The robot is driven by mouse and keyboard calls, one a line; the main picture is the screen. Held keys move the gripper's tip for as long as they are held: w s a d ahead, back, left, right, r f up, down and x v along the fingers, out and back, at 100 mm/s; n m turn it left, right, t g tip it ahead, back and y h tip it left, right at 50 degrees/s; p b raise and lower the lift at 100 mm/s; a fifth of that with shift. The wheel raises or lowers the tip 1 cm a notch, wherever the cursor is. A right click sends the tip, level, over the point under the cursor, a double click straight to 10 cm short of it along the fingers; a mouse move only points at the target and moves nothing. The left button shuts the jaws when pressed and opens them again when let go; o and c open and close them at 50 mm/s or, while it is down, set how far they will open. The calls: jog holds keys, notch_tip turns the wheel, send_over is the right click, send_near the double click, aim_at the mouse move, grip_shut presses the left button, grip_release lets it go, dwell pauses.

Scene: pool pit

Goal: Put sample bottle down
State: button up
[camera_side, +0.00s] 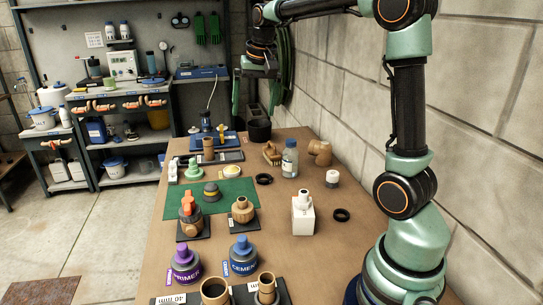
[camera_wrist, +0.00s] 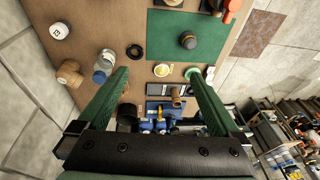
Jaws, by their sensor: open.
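A tan pipe elbow (camera_side: 320,152) and a small white-capped jar (camera_side: 332,178) stand right of the bottle. A black ring (camera_side: 264,179) and a brush (camera_side: 271,153) lie left of it. The block wall borders the right.

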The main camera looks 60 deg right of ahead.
jog(key=s+a+f+n+t+y, duration=0.1)
jog(key=s+a+f+n+t, duration=0.2)
jog(key=s+a+n, duration=0.6)
jog(key=s+a+f, duration=0.1)
jog(key=s+a, duration=0.3)
jog(key=a, duration=0.2)
jog(key=shift+s+a, duration=0.3)
jog(key=shift+a, duration=0.05)
dwell(0.3)
